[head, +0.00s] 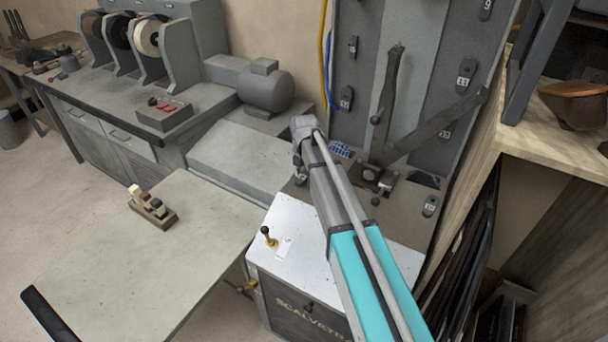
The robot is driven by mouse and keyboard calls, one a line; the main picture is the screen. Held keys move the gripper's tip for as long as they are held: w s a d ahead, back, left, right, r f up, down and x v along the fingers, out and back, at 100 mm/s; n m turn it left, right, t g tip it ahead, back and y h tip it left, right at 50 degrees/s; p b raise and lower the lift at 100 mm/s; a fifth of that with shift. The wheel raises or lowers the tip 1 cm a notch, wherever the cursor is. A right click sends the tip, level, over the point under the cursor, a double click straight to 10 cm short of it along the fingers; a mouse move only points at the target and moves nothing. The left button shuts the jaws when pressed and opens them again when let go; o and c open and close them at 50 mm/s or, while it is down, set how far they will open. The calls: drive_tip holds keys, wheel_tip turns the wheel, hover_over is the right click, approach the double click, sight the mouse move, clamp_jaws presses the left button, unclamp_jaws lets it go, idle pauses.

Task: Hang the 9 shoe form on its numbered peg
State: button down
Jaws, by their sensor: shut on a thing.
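My gripper (299,172) hangs at the far end of my arm, above the grey machine by the tall panel (422,60). It is small in the head view and partly hidden by my wrist. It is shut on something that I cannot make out. A dark, sole-shaped piece marked 9 (487,8) is on the panel's right column, cut by the top edge. I cannot tell whether it is a form or a peg's label. Below it is a similar piece that looks marked 11 (466,73). More such pieces run down both columns, their numbers hard to read.
A dark lever (440,122) slants across the panel's lower part. A white-topped cabinet (290,245) with a small brass-and-black knob stands below my arm. A wooden shelf (540,110) borders the right.

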drive_tip(key=shift+r+p, duration=0.65)
drive_tip(key=shift+r, duration=0.15)
drive_tip(key=shift+s+r, duration=0.1)
drive_tip(key=s+a+r+p, duration=0.2)
drive_tip(key=s+r+p, duration=0.2)
drive_tip(key=r+p, duration=0.1)
drive_tip(key=shift+a+r+p, duration=0.4)
drive_tip(key=shift+p, duration=0.05)
idle(1.1)
idle(1.0)
wheel_tip(320, 180, up, 4)
drive_tip(key=p, duration=0.4)
drive_tip(key=shift+f, duration=0.1)
idle(0.5)
